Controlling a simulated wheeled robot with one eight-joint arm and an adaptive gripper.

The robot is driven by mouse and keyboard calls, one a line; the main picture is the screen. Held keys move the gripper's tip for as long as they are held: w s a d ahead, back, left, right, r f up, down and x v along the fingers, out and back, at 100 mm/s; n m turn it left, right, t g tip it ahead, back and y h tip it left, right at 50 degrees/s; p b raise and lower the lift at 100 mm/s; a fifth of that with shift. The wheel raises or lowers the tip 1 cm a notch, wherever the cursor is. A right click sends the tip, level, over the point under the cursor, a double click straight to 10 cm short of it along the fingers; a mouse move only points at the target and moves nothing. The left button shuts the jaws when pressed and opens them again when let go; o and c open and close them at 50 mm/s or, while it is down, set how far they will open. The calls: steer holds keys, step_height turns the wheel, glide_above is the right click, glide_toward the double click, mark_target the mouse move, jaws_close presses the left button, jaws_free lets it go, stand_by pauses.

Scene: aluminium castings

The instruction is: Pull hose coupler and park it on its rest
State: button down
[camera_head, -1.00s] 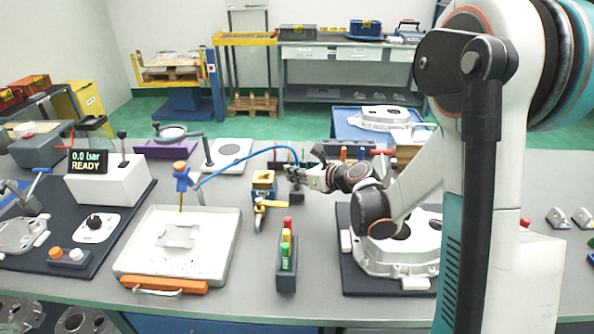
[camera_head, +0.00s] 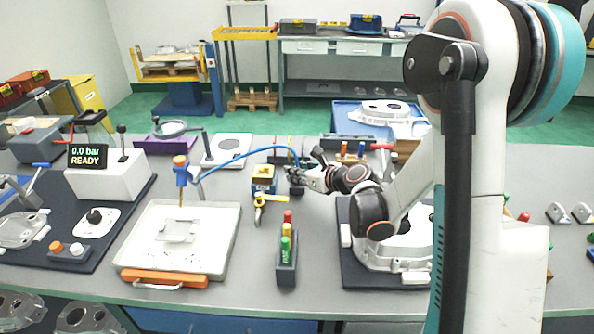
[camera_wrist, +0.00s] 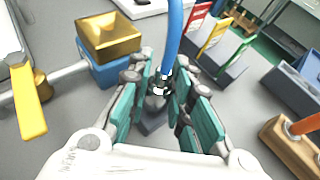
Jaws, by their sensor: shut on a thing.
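The blue hose (camera_head: 240,157) arches from the blue stand with the orange top (camera_head: 181,172) across the table to my gripper (camera_head: 295,176). In the wrist view the hose (camera_wrist: 174,30) comes down between the fingers of my gripper (camera_wrist: 160,88). They are shut on the dark hose coupler (camera_wrist: 160,82), mostly hidden by the fingers. A small dark grey block (camera_wrist: 152,122), which looks like the rest, lies directly below the coupler; I cannot tell whether they touch. The brass-topped blue valve block (camera_wrist: 108,38) stands to the left, apart from the coupler, with its yellow lever (camera_wrist: 30,98).
A holder (camera_head: 286,270) with red, yellow and green pieces stands in front. A casting (camera_head: 395,262) on a dark mat lies under my arm to the right. A white tray (camera_head: 222,262) lies at left. Coloured tags (camera_wrist: 212,42) stand behind the gripper in the wrist view.

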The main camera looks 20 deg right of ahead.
steer(key=shift+f, duration=0.2)
steer(key=c, duration=1.4)
jaws_free()
steer(key=shift+o, duration=0.2)
steer(key=shift+s, duration=0.1)
steer(key=v, duration=1.1)
steer(key=shift+s+d+r, duration=0.15)
steer(key=shift+s+d, duration=0.1)
steer(key=shift+s, duration=0.05)
